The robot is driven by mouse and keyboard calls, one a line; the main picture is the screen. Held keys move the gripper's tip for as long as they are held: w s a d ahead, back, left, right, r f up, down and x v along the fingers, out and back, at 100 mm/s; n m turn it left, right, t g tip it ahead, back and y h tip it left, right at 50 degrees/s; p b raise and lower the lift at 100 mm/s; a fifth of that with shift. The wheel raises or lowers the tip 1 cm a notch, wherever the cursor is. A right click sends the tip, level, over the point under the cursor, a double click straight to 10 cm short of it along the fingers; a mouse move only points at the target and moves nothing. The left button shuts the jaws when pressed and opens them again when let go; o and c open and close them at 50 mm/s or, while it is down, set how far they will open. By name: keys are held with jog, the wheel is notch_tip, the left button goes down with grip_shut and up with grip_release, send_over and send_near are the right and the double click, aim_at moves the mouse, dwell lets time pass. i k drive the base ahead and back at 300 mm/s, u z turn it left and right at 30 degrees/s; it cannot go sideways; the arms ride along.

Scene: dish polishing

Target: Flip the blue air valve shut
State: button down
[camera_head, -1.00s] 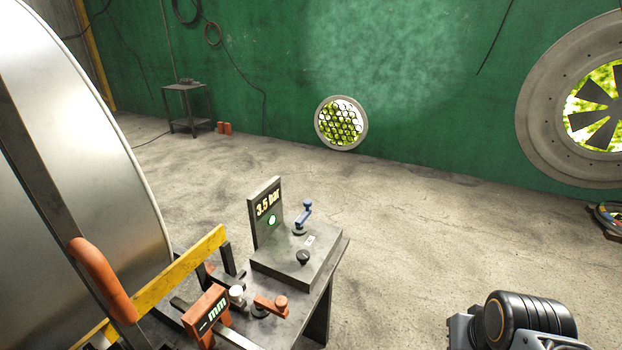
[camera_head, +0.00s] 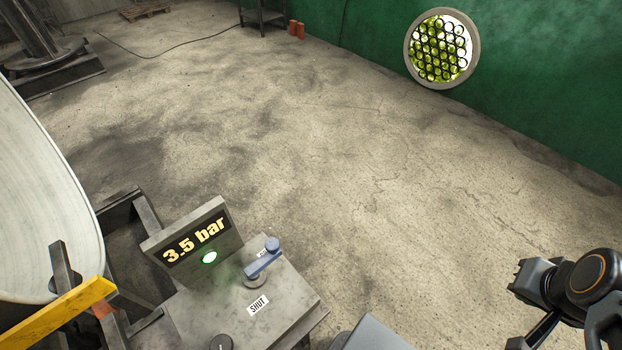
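The blue air valve (camera_head: 263,262) stands on a grey metal box (camera_head: 203,311) at the lower middle. Its lever points up and to the right from a round pivot, with a blue knob at its end. The lever partly covers a small white label, too hidden to read. A white label reading SHUT (camera_head: 258,305) lies in front of the pivot, clear of the lever. The end of my arm, which seems to be my gripper (camera_head: 518,278), is at the right edge, well away from the valve. Its fingers cannot be made out.
An upright plate reads 3.5 bar (camera_head: 195,241) above a lit green lamp (camera_head: 209,257). A black knob (camera_head: 221,343) is at the bottom edge. A yellow bar (camera_head: 65,315) and large pale dish (camera_head: 45,215) stand left. Open floor lies between valve and arm.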

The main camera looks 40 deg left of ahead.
aim_at(272, 245)
jog(key=i, duration=1.45)
jog(key=u, duration=4.25)
jog(key=i, duration=0.5)
